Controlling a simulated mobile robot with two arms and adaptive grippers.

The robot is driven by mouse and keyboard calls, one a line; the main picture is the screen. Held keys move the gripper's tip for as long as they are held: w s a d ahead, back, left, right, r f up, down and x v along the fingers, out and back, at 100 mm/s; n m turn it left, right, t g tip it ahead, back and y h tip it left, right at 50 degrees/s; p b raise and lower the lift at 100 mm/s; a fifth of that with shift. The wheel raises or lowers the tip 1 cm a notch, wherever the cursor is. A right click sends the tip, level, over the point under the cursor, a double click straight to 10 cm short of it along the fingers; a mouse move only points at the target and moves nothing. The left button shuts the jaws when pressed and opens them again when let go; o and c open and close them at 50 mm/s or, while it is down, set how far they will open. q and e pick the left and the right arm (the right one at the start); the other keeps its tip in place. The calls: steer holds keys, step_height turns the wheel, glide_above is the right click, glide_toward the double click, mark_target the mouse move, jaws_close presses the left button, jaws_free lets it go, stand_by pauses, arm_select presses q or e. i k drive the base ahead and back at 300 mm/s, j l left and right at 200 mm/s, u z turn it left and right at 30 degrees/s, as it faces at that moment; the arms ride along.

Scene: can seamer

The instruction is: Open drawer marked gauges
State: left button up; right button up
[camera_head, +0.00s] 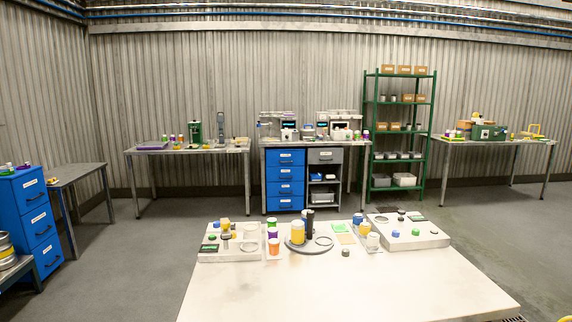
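A blue drawer unit (285,181) stands under the back workbench in the middle, with several shut drawers stacked in it. Each drawer has a small white label and a handle. A single grey drawer (325,156) with a label sits to its right, above open shelves, and looks shut. The labels are too small to read, so I cannot tell which drawer is marked gauges. Neither of my grippers is in view.
A large pale table (340,285) with a can seamer layout and coloured cans fills the foreground. Side benches stand left (190,150) and right (495,142), and a green shelf rack (400,128) stands at the back wall. Floor is clear between the left cabinet and the table.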

mark_target(287, 157)
steer(key=i+j+u, duration=0.15)
steer(key=j+u, duration=0.2)
steer(key=i+j+u, duration=0.35)
steer(key=j, duration=0.15)
steer(key=i+j+u, duration=0.15)
steer(key=j+u, duration=0.15)
steer(key=i+j+u, duration=0.7)
steer(key=i, duration=0.2)
steer(key=i+z, duration=0.45)
steer(key=i+j+z, duration=0.1)
steer(key=i+z, duration=0.4)
steer(key=i+l+z, duration=0.25)
steer(key=i, duration=0.75)
steer(key=i+j+z, duration=0.25)
steer(key=i, duration=0.7)
steer(key=i+l+z, duration=0.25)
steer(key=i, duration=0.4)
steer(key=i+z, duration=0.25)
steer(key=i, duration=0.35)
steer(key=i+j+z, duration=0.2)
steer(key=i, duration=0.45)
steer(key=i+j+z, duration=0.1)
steer(key=i+z, duration=0.15)
steer(key=i, duration=0.35)
